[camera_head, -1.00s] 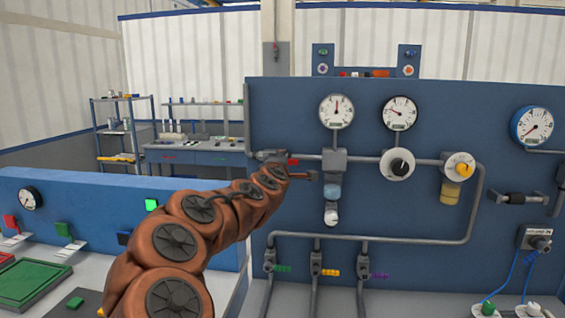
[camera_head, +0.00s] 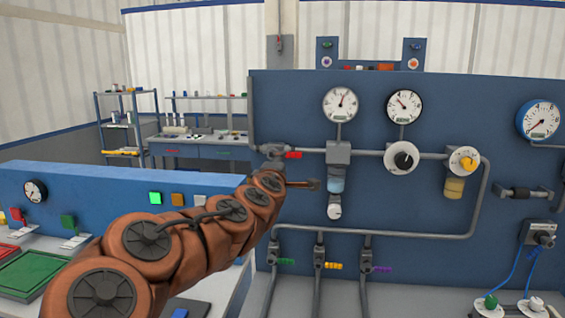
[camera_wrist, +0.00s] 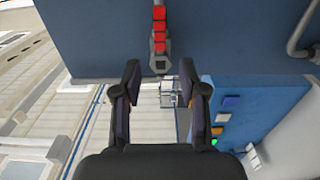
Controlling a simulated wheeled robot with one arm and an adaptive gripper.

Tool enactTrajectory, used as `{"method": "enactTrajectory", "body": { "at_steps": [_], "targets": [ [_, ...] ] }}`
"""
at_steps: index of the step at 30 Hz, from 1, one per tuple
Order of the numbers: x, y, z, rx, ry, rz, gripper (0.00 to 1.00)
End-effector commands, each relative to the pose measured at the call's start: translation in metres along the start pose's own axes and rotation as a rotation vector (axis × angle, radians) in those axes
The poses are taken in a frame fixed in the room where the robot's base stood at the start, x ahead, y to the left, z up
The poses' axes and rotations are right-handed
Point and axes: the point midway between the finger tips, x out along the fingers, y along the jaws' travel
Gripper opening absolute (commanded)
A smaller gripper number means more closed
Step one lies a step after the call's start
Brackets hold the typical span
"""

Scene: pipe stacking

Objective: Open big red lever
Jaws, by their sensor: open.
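The red lever (camera_head: 293,155) sits on a grey valve at the left end of the horizontal pipe on the blue panel. It points right, along the pipe. In the wrist view the red lever (camera_wrist: 159,30) shows as a segmented handle at top centre, with its grey valve body below it. My gripper (camera_wrist: 160,68) is open and empty, its two dark fingertips on either side of the valve body in that picture. I cannot tell whether they touch it. In the head view my gripper (camera_head: 304,184) is just below the lever, partly hidden by my arm.
The blue panel (camera_head: 430,200) carries gauges, a black knob (camera_head: 402,157), a yellow knob (camera_head: 464,160) and small valves with green (camera_head: 286,262), yellow and purple handles below. A lower blue panel (camera_head: 110,190) with buttons stands at left.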

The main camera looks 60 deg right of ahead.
Motion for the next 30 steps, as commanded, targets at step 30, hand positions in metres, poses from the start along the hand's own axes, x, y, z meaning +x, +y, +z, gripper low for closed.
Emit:
{"method": "enactTrajectory", "body": {
  "at_steps": [30],
  "targets": [
    [-0.019, 0.0, -0.001, 0.011, -0.001, -0.003, 0.42]
  ]
}}
